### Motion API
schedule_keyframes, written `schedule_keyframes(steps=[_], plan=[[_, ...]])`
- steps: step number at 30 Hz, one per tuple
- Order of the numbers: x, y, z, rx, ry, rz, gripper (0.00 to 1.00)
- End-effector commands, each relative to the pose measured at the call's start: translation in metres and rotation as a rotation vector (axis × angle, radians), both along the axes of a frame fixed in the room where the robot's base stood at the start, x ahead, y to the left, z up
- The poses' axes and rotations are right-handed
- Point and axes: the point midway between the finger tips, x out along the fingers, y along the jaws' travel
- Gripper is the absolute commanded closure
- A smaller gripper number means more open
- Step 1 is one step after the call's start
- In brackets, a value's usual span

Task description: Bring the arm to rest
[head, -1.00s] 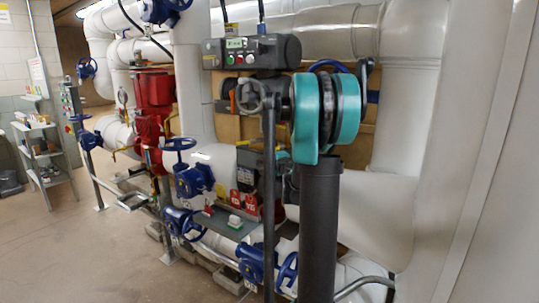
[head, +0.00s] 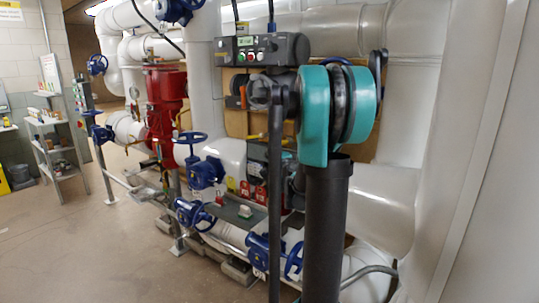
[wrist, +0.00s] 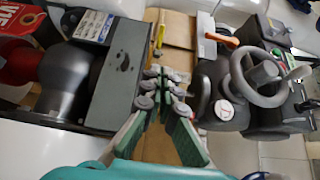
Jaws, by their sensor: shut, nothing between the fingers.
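My arm, with its teal joint and dark column, stands in the right half of the head view, in front of the pipes. My gripper is not clearly visible there, as the arm hides much of that area. In the wrist view my gripper (wrist: 163,88) has its fingers together, with nothing between the tips. The tips are in front of a wooden board (wrist: 178,58), between a grey box (wrist: 122,85) at left and a valve unit with a grey handwheel (wrist: 270,80) at right. I cannot tell whether anything touches the fingers.
In the head view a control box with buttons (head: 262,49) is close behind my arm. Blue handwheels (head: 191,139) and a red valve body (head: 164,95) stand along the white pipes. A shelf (head: 57,150) is at the far left. The floor (head: 100,245) at the front left is clear.

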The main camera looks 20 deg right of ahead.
Motion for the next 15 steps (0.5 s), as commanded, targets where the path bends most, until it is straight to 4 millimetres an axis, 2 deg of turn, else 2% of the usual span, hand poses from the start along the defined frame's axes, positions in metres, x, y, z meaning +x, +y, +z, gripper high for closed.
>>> schedule_keyframes(steps=[2,4,8,12,14,15], plan=[[-0.002,0.005,-0.001,-0.013,0.004,0.011,1.00],[-0.010,0.019,-0.004,-0.055,0.018,0.044,1.00],[-0.042,0.071,-0.022,-0.225,0.080,0.176,1.00],[-0.102,0.133,-0.066,-0.482,0.196,0.373,1.00],[-0.131,0.151,-0.090,-0.590,0.256,0.453,1.00],[-0.152,0.161,-0.106,-0.662,0.297,0.505,1.00]])
